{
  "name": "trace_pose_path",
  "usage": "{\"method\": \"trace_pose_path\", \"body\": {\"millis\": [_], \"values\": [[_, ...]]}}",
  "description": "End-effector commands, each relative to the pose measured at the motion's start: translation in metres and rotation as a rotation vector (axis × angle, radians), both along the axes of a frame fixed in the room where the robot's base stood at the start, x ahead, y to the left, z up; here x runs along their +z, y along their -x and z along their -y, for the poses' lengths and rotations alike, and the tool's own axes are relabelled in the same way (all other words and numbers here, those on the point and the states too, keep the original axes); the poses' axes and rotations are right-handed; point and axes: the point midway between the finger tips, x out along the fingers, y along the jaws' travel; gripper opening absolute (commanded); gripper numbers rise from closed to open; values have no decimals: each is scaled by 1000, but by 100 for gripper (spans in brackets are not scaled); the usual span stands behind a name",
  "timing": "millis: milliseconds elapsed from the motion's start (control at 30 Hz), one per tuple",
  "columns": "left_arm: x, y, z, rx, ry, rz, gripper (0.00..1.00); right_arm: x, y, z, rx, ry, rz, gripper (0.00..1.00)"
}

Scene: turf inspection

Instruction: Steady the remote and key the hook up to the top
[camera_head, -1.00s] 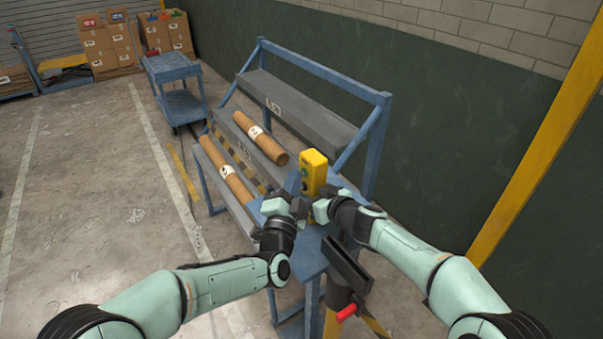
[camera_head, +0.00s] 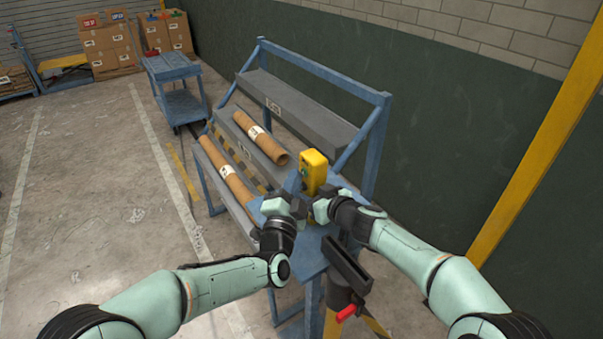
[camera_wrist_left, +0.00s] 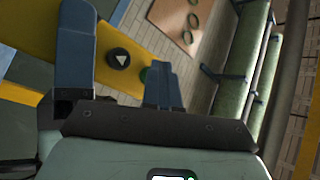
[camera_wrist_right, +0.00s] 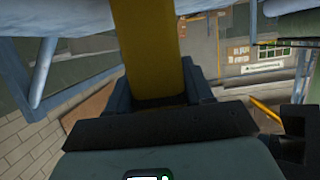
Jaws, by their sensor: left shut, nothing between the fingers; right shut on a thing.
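The yellow remote (camera_head: 314,172) stands upright above the near end of the blue bench in the head view. My right gripper (camera_head: 322,208) is shut on its lower part; the right wrist view shows its yellow body (camera_wrist_right: 155,60) between the fingers. My left gripper (camera_head: 297,206) is shut and empty, just left of the remote. In the left wrist view its fingers are close in front of the remote's yellow face, by a round black button with a light arrow (camera_wrist_left: 122,58) and a partly hidden green button (camera_wrist_left: 148,75). I cannot tell if they touch. I cannot make out the hook.
Two cardboard tubes (camera_head: 262,138) lie on the blue rack's (camera_head: 310,124) sloping shelves beyond the grippers. A black holder with a red handle (camera_head: 346,313) stands close in front. A blue cart (camera_head: 172,68) and boxes stand far left. The floor at left is clear.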

Motion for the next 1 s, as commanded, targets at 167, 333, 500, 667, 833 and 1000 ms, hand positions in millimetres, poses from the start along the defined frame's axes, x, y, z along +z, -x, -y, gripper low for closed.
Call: {"method": "trace_pose_path", "body": {"millis": [167, 333, 500, 667, 833, 1000], "values": [[0, 0, 1, -3, -1, -1, 0, 0, 1, -2, 5, -1, 0, 10], [0, 3, -4, -1, -1, 1, 0, 0, 1, -2, 5, -1, 0, 10], [0, 9, -12, -1, -1, 1, 0, 0, 1, -2, 4, -1, -1, 10], [0, 11, -14, -1, 0, 1, 0, 0, 0, -1, 3, -1, -1, 10], [0, 11, -14, 0, 0, 0, 0, 0, 0, -1, 2, -1, 0, 10], [0, 14, -20, 1, -1, 0, 0, 0, 0, 0, 1, 0, 0, 10]]}}
